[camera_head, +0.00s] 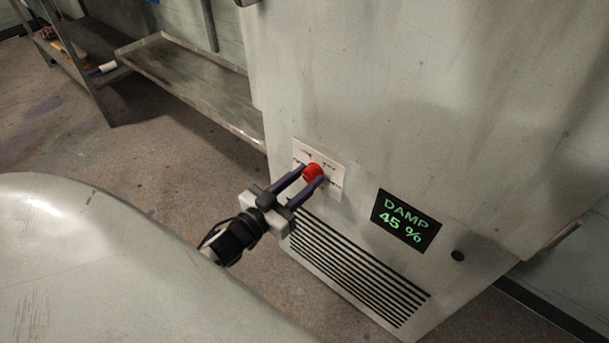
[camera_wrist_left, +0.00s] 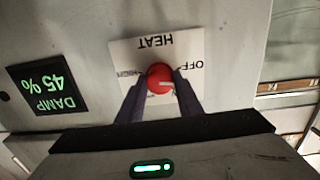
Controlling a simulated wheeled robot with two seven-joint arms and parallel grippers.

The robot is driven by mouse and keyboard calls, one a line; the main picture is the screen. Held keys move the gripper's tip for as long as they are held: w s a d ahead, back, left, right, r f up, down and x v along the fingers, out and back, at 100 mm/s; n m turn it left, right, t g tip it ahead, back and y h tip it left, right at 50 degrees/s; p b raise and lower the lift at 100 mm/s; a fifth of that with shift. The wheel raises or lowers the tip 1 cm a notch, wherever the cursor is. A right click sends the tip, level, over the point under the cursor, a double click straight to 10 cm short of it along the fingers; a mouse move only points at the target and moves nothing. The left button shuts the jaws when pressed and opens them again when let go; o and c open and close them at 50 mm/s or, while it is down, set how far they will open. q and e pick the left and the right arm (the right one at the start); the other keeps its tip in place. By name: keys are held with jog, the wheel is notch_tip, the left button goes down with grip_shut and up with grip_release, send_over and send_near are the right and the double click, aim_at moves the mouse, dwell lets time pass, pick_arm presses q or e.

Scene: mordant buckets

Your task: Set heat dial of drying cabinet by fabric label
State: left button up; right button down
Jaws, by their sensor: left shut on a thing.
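The drying cabinet (camera_head: 420,90) is a tall pale grey box with a worn front. Its red heat dial (camera_head: 313,171) sits on a white label plate (camera_head: 334,192) low on the front. In the left wrist view the dial (camera_wrist_left: 159,78) shows upside down with "HEAT" and "OFF" readable on the plate (camera_wrist_left: 185,48); other words are partly hidden by the fingers. My left gripper (camera_head: 308,183) is shut on the red dial, one finger at each side. No fabric label shows. My right gripper is not in view.
A black display (camera_head: 406,221) with green letters reads "DAMP 45 %". A slatted vent (camera_head: 350,262) lies below the dial, and a dark round knob (camera_head: 458,255) right of the display. A metal shelf (camera_head: 190,85) stands left of the cabinet. Floor (camera_head: 150,160) is open at left.

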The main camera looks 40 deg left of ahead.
pick_arm(q)
jog(key=shift+r+m+p, duration=0.15)
jog(key=shift+m+p, duration=0.15)
jog(key=shift+m, duration=0.6)
jog(key=m, duration=0.2)
jog(key=shift+m, duration=0.3)
jog(key=m, duration=0.3)
jog(key=shift+p, duration=0.4)
jog(key=shift+d+m, duration=0.1)
jog(key=shift+m, duration=0.5)
jog(key=o, duration=1)
jog(key=shift+o, duration=0.2)
jog(key=s+a, duration=0.1)
jog(key=s, duration=0.9)
jog(key=shift+s, duration=0.2)
